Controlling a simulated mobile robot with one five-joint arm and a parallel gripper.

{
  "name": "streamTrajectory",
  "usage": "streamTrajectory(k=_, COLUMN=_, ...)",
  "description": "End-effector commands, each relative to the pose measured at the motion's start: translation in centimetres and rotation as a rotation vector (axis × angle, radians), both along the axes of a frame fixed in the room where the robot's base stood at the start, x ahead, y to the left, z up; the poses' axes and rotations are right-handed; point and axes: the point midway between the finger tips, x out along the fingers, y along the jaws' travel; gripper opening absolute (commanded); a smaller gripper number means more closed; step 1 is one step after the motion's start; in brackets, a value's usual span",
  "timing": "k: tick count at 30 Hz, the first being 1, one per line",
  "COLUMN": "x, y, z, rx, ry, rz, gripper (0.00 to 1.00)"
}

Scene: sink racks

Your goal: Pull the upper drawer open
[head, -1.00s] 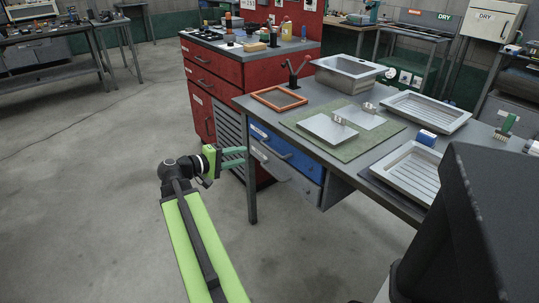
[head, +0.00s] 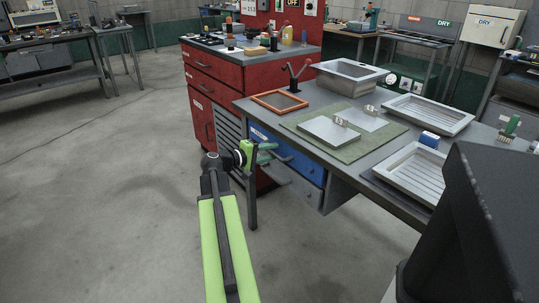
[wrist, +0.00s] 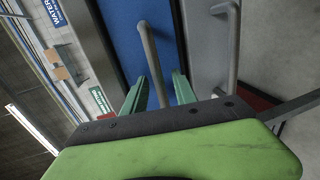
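The upper drawer (head: 312,172) is the blue front under the grey workbench, and it looks shut. In the wrist view the blue front (wrist: 172,20) fills the middle, with its grey bar handle (wrist: 148,48) running between my two green fingers. My gripper (head: 267,152) is at the drawer front in the head view and hides part of it. In the wrist view my gripper (wrist: 160,85) is open, one finger on each side of the handle. I cannot tell whether either finger touches it.
A grey lower drawer (head: 298,190) sits below the blue one; its handle (wrist: 233,45) is close by in the wrist view. A bench leg (head: 252,203) stands beside my gripper. A red cabinet (head: 235,85) is behind. The floor to the left is clear.

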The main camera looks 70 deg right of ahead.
Motion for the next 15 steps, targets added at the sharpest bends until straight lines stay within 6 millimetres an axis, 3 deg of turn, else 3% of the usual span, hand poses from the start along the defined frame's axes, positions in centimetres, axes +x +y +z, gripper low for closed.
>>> streamTrajectory(k=1, x=-0.01, y=0.01, z=0.00, rx=0.000, ry=0.000, rz=0.000, gripper=0.27)
streamTrajectory(k=7, x=-0.04, y=0.01, z=0.00, rx=0.000, ry=0.000, rz=-0.001, gripper=0.00)
streamTrajectory(k=15, x=-0.07, y=0.01, z=-0.02, rx=0.001, ry=0.000, rz=-0.002, gripper=0.00)
